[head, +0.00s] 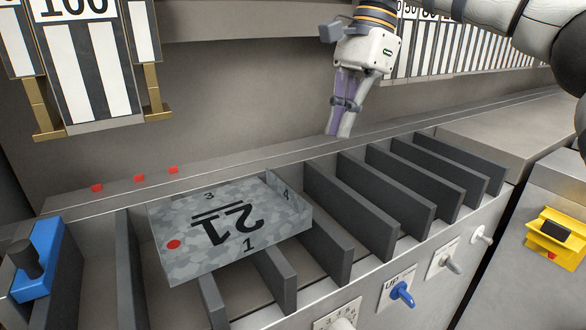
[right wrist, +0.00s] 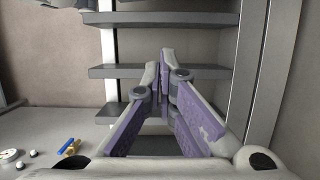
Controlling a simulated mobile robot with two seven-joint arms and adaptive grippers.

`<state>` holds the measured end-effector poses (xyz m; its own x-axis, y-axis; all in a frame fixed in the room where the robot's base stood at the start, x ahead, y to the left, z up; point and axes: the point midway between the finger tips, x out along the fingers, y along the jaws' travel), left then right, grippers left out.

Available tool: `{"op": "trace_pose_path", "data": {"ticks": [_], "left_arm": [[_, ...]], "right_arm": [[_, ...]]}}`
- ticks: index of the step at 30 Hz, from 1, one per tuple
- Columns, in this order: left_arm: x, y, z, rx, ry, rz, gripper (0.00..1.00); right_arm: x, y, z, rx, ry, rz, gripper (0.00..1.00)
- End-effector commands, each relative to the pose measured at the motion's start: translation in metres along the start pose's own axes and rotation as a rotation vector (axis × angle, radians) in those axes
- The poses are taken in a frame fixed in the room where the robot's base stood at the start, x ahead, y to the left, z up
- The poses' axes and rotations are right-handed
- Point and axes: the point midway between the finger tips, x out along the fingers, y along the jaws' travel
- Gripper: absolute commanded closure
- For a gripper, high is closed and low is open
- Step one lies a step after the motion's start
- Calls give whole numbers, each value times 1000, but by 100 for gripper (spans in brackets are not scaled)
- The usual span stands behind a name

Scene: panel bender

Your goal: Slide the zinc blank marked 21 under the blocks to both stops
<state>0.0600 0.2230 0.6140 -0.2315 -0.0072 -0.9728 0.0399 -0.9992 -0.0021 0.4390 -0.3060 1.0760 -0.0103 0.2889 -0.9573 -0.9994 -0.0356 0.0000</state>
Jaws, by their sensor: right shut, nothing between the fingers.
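The zinc blank (head: 185,225) is a mottled grey panel marked 21, with smaller figures 1, 3 and 4 near its edges and a red dot at its left. It lies across the dark upright ribs of the bed, apart from the hanging striped blocks. A block marked 100 (head: 85,70) hangs at the upper left. My right gripper (head: 338,134) is shut and empty beyond the blank, up and to its right, fingers pointing down. Its fingers (right wrist: 165,52) also show shut in the right wrist view. My left gripper is out of view.
Dark ribs (head: 400,192) run right of the blank. A blue block with a black knob (head: 32,262) stands at the left. Red squares (head: 139,178) mark the ledge behind. Knobs and a blue switch (head: 402,293) line the front. A yellow box (head: 556,235) is at right.

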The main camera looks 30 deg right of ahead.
Motion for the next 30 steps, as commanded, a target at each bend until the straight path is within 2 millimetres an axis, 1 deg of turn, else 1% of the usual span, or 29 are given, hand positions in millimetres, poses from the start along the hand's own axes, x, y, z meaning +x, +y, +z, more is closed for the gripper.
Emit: {"op": "trace_pose_path", "data": {"ticks": [2, 13, 16, 18, 21, 24, 30], "left_arm": [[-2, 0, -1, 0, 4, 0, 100], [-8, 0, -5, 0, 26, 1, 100], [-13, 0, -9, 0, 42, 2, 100], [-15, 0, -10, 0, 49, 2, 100], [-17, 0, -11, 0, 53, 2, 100], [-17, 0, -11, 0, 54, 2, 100], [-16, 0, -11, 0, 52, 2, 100]], "right_arm": [[12, 1, 0, 0, 0, 2, 100], [93, 2, 0, 1, 2, 3, 100], [95, 1, 18, -3, 3, -3, 100], [98, 1, 27, -2, 4, -3, 100], [101, 1, 35, -1, 3, -3, 100], [103, 1, 38, 1, 2, 0, 100], [104, 1, 38, 2, 2, 1, 100]]}}
